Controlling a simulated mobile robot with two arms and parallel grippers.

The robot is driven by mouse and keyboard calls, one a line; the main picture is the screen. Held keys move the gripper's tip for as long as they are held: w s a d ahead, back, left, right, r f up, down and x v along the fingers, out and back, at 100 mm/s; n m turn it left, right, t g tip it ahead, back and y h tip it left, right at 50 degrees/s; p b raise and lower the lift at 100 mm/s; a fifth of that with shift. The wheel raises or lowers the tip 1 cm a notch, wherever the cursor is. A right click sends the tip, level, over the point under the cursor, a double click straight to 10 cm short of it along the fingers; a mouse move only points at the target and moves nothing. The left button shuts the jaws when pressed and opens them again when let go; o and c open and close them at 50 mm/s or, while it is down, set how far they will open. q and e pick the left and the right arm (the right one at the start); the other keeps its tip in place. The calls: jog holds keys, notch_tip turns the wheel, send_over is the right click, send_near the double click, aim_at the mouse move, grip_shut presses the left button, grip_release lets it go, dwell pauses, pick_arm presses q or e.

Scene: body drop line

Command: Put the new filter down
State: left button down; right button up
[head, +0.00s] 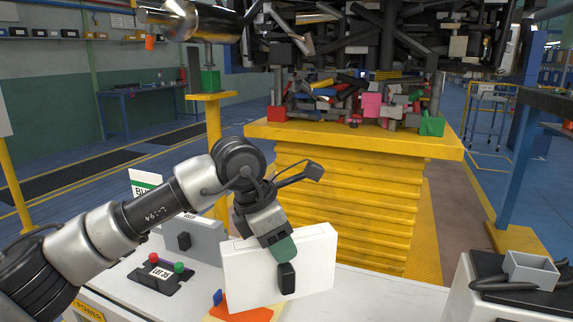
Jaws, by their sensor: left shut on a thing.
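The new filter (316,248) looks like a white, flat box with a black knob on its front face. My left gripper (284,262) is shut on it at the knob side, and its dark green fingertip covers part of the face. The filter is upright and slightly tilted, above or at the white bench (345,300). I cannot tell whether its bottom edge touches anything. An orange piece (240,313) shows below its lower left edge.
A grey box with a black knob (205,240) stands behind at left, by a green-and-white sign (145,184). A black holder (160,276) with red and green knobs lies on the bench. A yellow lift (350,190) stands behind.

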pick_arm(q)
jog(key=s+a+f+m+g+y+p, duration=0.2)
jog(key=s+a+f+m+p, duration=0.3)
jog(key=a+m, duration=0.4)
jog(key=s+a+f+m+g+y+p, duration=0.2)
jog(key=s+a+f+m+g+p, duration=0.2)
jog(key=s+a+m, duration=0.5)
notch_tip(320, 180, down, 3)
jog(key=s+m, duration=0.1)
jog(key=m, duration=0.2)
jog(key=shift+s+r+m+p, duration=0.15)
jog(key=shift+s+m+p, duration=0.1)
jog(key=shift+m+p, duration=0.1)
pick_arm(e)
notch_tip(320, 180, up, 9)
jog(key=s, duration=0.1)
jog(key=shift+r, duration=0.2)
